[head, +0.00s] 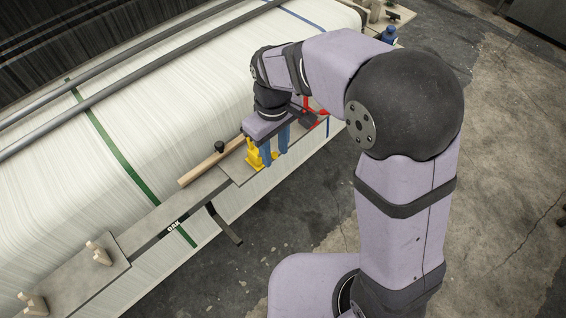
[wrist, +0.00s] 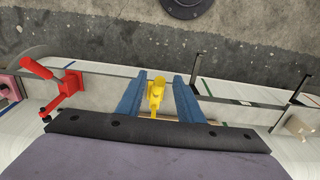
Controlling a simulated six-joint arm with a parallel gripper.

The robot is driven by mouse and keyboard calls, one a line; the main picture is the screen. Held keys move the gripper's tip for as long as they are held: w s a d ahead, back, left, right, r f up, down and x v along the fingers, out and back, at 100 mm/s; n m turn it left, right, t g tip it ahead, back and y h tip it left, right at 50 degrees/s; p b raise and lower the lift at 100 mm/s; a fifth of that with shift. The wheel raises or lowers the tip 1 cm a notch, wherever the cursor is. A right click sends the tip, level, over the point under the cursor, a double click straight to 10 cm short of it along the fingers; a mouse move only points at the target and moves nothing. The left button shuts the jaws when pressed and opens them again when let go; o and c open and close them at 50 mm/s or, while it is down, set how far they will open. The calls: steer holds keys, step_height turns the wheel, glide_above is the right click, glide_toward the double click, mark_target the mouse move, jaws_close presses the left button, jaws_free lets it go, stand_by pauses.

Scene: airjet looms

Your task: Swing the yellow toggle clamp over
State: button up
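The yellow toggle clamp (head: 255,158) stands on the narrow ledge along the front of the loom. My gripper (head: 275,159) is above and beside it, pointing down, with its blue fingers low near the clamp. In the wrist view the clamp's yellow upright part (wrist: 156,95) shows between the two blue fingers of my gripper (wrist: 159,80). The fingers are apart, with a visible gap to the clamp on the right; contact on the left cannot be told. The clamp's base is partly hidden by the fingers and the gripper body.
A red clamp (head: 320,119) stands just beyond my gripper and shows at left in the wrist view (wrist: 66,87). A wooden bar (head: 205,165) and black knob (head: 219,147) lie nearer. Wooden pegs (head: 97,251) stand on the ledge's near end. Open floor lies right.

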steer(key=shift+r, duration=0.1)
step_height(320, 180, up, 7)
steer(key=p, duration=0.6)
stand_by(0.4)
step_height(320, 180, up, 7)
steer(key=b, duration=0.2)
steer(key=shift+w+r, duration=0.1)
stand_by(0.4)
